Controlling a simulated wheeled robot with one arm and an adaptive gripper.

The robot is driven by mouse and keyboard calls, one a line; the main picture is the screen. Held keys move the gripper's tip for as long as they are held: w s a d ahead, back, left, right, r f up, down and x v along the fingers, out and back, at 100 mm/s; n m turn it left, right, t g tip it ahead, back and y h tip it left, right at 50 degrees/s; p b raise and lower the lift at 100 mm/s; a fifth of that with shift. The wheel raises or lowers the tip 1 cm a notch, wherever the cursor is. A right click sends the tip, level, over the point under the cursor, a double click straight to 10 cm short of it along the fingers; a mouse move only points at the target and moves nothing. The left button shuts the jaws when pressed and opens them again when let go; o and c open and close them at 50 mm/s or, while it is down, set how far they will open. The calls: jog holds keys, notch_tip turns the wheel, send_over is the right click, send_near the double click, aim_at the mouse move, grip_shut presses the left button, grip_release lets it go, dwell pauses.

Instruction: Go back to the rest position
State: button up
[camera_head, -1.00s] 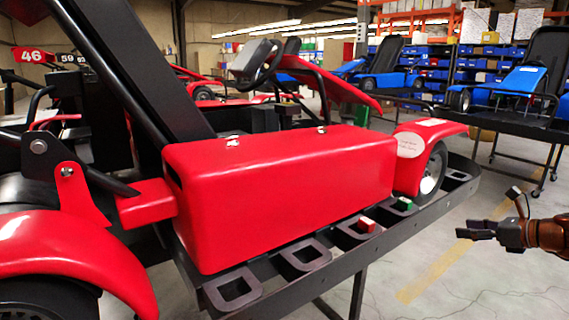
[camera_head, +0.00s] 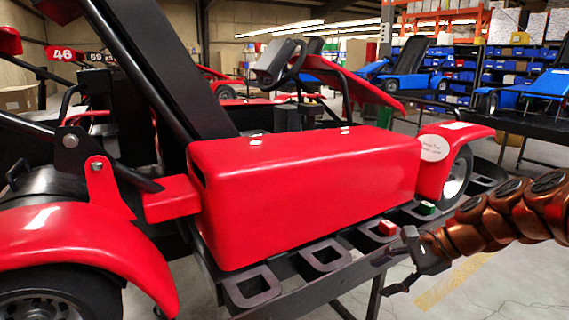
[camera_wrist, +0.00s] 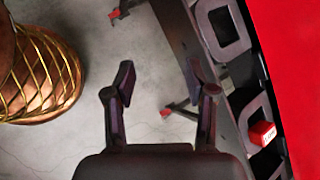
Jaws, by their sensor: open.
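My gripper (camera_head: 384,274) is at the lower right in the head view, in front of the rail of the kart stand (camera_head: 290,300). In the wrist view my gripper (camera_wrist: 160,85) has its two fingers apart with only floor and stand legs showing between them. It is open and empty. My copper-coloured arm reaches in from the right edge. A red block (camera_head: 387,228) sits on the stand's rail near the gripper; it also shows in the wrist view (camera_wrist: 262,133). A green block (camera_head: 426,208) sits farther right along the rail.
A red kart (camera_head: 305,195) rests on the stand, its side pod just behind the rail. The rail has several open square slots (camera_head: 250,287). Blue karts (camera_head: 530,82) stand on another stand at the back right. Grey floor (camera_head: 500,285) is open at the lower right.

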jog(key=s+a+f+n+g+h, duration=0.1)
jog(key=s+a+f+n, duration=0.15)
jog(key=s, duration=0.35)
jog(key=s+a+f+n+g+h, duration=0.1)
jog(key=s+a+n+g+h, duration=0.1)
jog(key=s+n, duration=0.25)
jog(key=s+a+f+n+g+h, duration=0.1)
jog(key=s+a+f+n, duration=0.15)
jog(key=s, duration=0.35)
jog(key=s+d+f+n+g+h, duration=0.1)
jog(key=s+d+f+n+h, duration=0.15)
jog(key=s, duration=0.45)
jog(key=s+d+f+n+g+h, duration=0.15)
jog(key=s+n, duration=0.25)
jog(key=s, duration=0.4)
notch_tip(320, 180, up, 17)
jog(key=w+t+p, duration=0.1)
jog(key=w+p, duration=0.1)
jog(key=p, duration=1.4)
jog(key=shift+r+t, duration=0.15)
jog(key=shift+t, duration=0.2)
